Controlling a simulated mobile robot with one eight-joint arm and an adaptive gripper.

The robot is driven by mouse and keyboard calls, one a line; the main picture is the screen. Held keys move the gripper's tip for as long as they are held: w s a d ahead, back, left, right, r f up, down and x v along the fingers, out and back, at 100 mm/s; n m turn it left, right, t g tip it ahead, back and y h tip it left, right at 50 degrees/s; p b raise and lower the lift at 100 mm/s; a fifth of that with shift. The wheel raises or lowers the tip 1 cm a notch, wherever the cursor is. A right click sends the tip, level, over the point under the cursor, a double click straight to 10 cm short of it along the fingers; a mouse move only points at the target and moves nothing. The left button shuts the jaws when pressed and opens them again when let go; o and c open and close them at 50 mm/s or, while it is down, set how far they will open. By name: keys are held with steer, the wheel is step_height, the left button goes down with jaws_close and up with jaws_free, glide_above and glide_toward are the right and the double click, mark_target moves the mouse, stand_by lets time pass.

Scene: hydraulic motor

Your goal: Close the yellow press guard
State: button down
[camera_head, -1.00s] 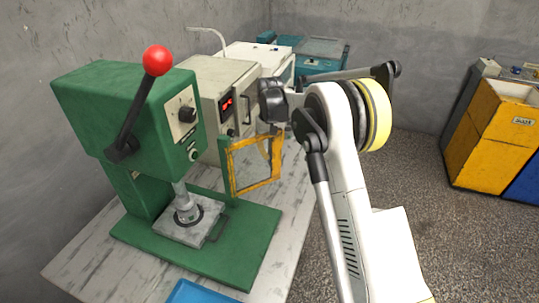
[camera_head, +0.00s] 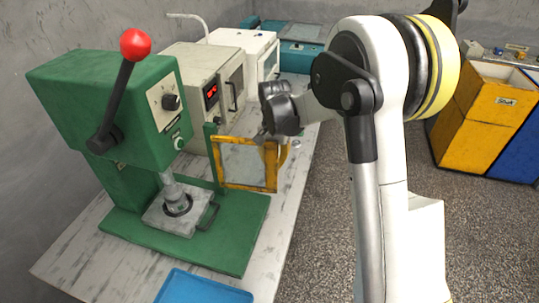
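The yellow press guard (camera_head: 245,187) is a yellow frame around a clear panel. It stands upright, swung out to the right of the green press (camera_head: 105,110), with its left side at a green post (camera_head: 213,155). The press plate (camera_head: 180,218) and ram are uncovered on their front side. My gripper (camera_head: 271,140) is at the guard's upper right corner, below my dark wrist. Its fingers are small and partly hidden there, so I cannot tell whether they touch the frame or are open.
A red-knobbed lever (camera_head: 135,45) rises from the press. A blue tray (camera_head: 203,288) lies at the table's front edge. A beige oven (camera_head: 200,85) and a white box (camera_head: 250,50) stand behind. Yellow and blue bins (camera_head: 480,125) stand at the right across open floor.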

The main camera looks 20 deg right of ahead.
steer(key=s+a+m, duration=0.6)
steer(key=s+m, duration=0.1)
steer(key=s, duration=0.3)
steer(key=s+a+m, duration=0.4)
steer(key=a+m, duration=0.4)
steer(key=a, duration=0.5)
steer(key=shift+a+b, duration=0.25)
steer(key=shift+b, duration=0.15)
steer(key=c, duration=1.5)
jaws_free()
step_height(320, 180, up, 12)
